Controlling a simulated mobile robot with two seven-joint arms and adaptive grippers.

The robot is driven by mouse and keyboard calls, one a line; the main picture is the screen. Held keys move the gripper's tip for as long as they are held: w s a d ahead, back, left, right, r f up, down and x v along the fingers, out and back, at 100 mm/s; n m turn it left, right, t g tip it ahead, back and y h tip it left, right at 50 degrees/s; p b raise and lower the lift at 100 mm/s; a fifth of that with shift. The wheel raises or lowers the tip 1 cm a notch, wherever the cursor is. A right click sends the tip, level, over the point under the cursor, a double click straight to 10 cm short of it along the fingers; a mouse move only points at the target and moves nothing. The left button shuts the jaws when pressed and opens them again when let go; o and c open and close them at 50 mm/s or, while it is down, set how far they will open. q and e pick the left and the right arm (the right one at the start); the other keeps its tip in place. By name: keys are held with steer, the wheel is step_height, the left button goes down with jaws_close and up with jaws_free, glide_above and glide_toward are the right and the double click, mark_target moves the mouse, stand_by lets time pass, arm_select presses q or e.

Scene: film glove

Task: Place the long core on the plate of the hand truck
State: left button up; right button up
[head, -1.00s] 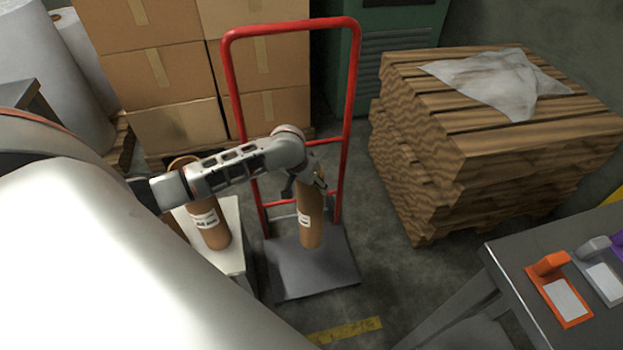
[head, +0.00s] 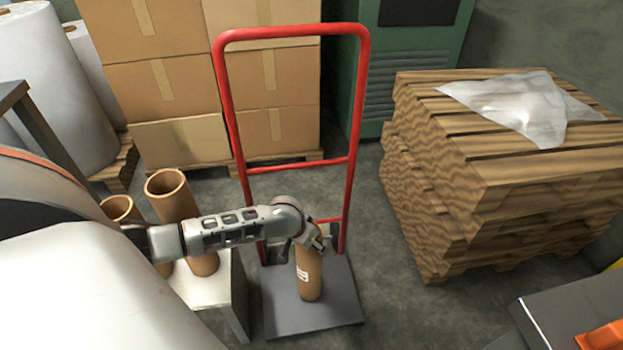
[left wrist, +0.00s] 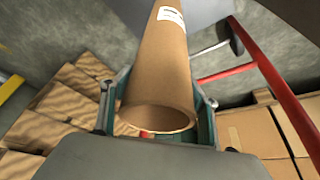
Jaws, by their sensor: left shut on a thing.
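My left gripper (head: 314,240) is shut on a brown cardboard core (head: 308,278) with a white label, near its upper end. The core stands nearly upright over the dark plate (head: 283,312) of the red hand truck (head: 230,110). I cannot tell whether its lower end touches the plate. In the left wrist view, the gripper's fingers (left wrist: 163,108) lie on both sides of the core (left wrist: 163,65), whose open end faces the camera. How its length compares with the other cores is unclear. My right gripper is not in view.
Two other brown cores, a front one (head: 172,200) and one at left (head: 117,208), stand on a pale stand (head: 215,285) left of the plate. Stacked boxes (head: 165,90) are behind, and a wooden pallet stack (head: 480,180) is at right. A grey table (head: 570,315) is at lower right.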

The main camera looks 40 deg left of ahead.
arm_select(q)
steer(key=shift+f, duration=0.8)
steer(key=o, duration=1.6)
steer(key=shift+o, duration=0.4)
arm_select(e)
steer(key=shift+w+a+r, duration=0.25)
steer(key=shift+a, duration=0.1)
